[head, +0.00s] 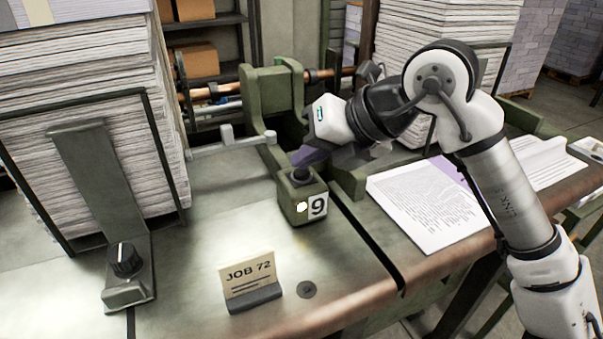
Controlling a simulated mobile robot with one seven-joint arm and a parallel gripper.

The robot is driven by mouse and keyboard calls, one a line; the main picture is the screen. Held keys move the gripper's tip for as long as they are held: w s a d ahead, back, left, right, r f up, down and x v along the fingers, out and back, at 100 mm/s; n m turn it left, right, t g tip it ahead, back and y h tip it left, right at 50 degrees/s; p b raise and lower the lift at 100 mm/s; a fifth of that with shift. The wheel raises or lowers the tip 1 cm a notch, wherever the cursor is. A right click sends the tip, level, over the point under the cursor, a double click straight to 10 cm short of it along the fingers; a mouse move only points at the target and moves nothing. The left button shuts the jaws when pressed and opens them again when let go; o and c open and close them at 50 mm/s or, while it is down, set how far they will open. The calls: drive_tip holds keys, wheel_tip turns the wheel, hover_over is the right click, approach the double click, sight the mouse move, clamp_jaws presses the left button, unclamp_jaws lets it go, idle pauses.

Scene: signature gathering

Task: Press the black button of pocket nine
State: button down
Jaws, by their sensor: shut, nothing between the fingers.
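The pocket nine button box (300,200) is a small green block with a white "9" plate (317,206) on its front right face and a lit white spot (301,207) beside the plate. The black button (302,175) sits on its top. My arm reaches in from the right. My gripper (303,160) is shut and empty, its dark purplish fingers slanting down to the left just at the button. The fingers partly overlap the button's back edge in the head view, so I cannot tell whether they touch it.
A "JOB 72" card (250,278) stands on the metal table in front. A black knob (124,259) is at the left by a tall paper stack (85,110). Green machine frames (272,95) rise behind the box. Printed sheets (425,205) lie to the right.

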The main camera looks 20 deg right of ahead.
sight(309, 175)
drive_tip(key=shift+f+b, duration=0.45)
drive_tip(key=shift+b, duration=0.1)
idle(0.6)
drive_tip(key=shift+r, duration=0.15)
drive_tip(key=shift+r+p, duration=0.45)
drive_tip(key=shift+r, duration=0.25)
drive_tip(key=shift+r+p, duration=1.5)
drive_tip(key=shift+r, duration=1.05)
